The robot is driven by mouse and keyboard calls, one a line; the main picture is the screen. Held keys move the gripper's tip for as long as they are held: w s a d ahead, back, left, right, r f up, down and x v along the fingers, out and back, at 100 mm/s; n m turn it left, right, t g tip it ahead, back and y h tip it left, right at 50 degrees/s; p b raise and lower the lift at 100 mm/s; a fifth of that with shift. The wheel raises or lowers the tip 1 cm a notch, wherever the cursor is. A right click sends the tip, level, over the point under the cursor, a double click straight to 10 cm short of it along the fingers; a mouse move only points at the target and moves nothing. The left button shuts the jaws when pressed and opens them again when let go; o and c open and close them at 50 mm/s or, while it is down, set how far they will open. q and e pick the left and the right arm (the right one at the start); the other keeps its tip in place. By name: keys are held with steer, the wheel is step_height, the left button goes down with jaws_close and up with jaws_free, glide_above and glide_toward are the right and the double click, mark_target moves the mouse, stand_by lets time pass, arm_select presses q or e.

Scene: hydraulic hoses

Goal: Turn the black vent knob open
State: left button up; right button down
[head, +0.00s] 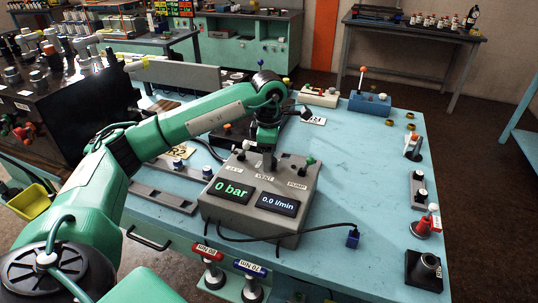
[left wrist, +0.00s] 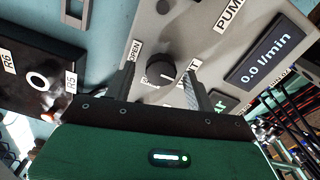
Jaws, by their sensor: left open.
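The black vent knob (left wrist: 160,68) shows in the left wrist view on the sloped face of a grey control box (head: 222,208). An OPEN label (left wrist: 134,51) is to its left, and a partly covered VENT label is to its lower right. My right gripper is in neither view.
The box has a bar display (head: 232,189), reading 0 bar, and a flow display (head: 278,203), reading 0.0 l/min. A dark cable crosses the front.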

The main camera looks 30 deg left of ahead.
arm_select(q)
step_height(320, 180, up, 14)
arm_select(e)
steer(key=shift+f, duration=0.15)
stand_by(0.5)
arm_select(q)
steer(key=shift+f, duration=0.1)
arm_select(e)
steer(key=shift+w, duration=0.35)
